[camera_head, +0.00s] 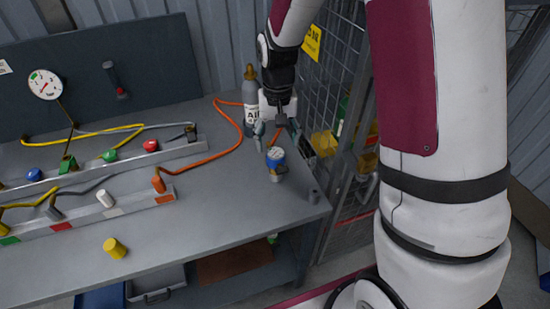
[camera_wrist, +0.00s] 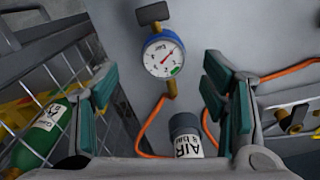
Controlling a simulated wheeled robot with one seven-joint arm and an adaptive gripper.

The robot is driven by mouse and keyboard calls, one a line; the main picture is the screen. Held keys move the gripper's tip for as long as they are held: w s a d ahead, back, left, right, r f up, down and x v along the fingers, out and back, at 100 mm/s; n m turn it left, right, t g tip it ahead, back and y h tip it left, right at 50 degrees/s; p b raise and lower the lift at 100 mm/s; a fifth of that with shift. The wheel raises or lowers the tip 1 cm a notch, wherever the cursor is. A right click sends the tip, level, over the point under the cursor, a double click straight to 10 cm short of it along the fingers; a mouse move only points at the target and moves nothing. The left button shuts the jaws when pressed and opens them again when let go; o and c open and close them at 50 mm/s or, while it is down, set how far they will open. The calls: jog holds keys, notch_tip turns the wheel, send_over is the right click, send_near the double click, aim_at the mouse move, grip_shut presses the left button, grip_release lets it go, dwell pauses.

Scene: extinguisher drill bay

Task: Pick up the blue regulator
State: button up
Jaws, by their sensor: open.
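The blue regulator (camera_head: 276,156) stands on the grey bench top near its right end, with a white dial on top. My gripper (camera_head: 279,135) is just behind and above the regulator in the head view. In the wrist view my gripper (camera_wrist: 168,85) is open, its green-padded fingers apart to either side, with the regulator beyond and between them. Nothing is held.
A grey air cylinder (camera_head: 250,95) stands behind my gripper. An orange hose (camera_head: 225,108) runs along the bench. Two manifold rails (camera_head: 115,215) with coloured caps lie left. A wire cage (camera_head: 345,60) stands right.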

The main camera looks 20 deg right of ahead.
aim_at(276, 153)
jog(key=f, duration=0.7)
jog(key=shift+w+a+f, duration=0.1)
jog(key=shift+w+a, duration=0.05)
jog(key=shift+w, duration=0.05)
jog(key=c, duration=1.3)
